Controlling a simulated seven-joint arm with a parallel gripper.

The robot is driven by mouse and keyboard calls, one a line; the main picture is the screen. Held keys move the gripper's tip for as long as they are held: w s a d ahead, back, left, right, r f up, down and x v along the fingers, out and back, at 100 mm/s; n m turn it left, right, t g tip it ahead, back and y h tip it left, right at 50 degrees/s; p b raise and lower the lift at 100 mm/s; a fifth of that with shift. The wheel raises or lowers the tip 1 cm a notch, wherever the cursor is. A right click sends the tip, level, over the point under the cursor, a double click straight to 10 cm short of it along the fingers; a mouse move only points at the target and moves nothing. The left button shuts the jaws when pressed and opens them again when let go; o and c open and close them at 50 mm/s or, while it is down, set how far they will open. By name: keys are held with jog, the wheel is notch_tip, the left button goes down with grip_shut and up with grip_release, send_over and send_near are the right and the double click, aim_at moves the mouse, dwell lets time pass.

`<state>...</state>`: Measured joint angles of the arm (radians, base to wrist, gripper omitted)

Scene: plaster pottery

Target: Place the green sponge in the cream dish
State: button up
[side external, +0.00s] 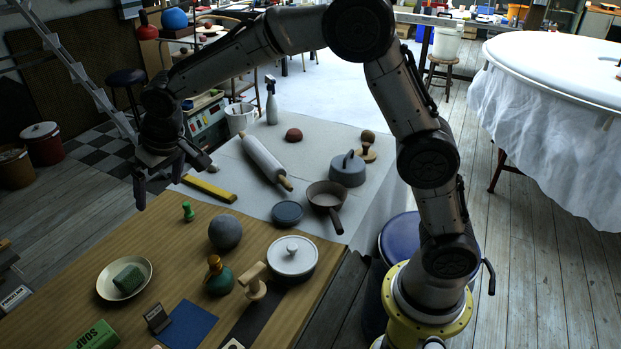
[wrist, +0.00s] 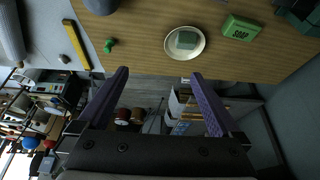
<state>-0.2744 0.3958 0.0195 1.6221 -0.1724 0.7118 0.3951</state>
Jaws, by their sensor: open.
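The green sponge (side external: 128,279) lies inside the cream dish (side external: 107,293) near the left part of the wooden table. In the wrist view the sponge (wrist: 186,39) also sits in the dish (wrist: 172,48), within its rim. My gripper (side external: 168,182) is open and empty. It hangs in the air near the table's far left edge, well apart from the dish and above it. In the wrist view its two fingers (wrist: 159,76) are spread wide with nothing between them.
A green soap box (side external: 97,336) stands near the dish. A green pawn-like piece (side external: 188,211), a grey ball (side external: 225,232), a green bottle (side external: 218,276) and a white lidded pot (side external: 292,257) stand on the wood. A yellow level (side external: 209,189) lies behind. Wood around the dish is partly clear.

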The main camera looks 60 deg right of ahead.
jog(key=s+d+r, duration=0.4)
jog(key=s+d, duration=0.1)
jog(key=s, duration=0.5)
jog(key=s+d+r, duration=0.4)
jog(key=s+r, duration=0.1)
jog(key=s, duration=0.4)
jog(key=s+d+f, duration=0.1)
jog(key=s+f, duration=0.1)
jog(key=s, duration=0.6)
jog(key=s+d+f, duration=0.2)
jog(key=s, duration=0.6)
jog(key=shift+s+t, duration=0.15)
jog(key=shift+t, duration=0.25)
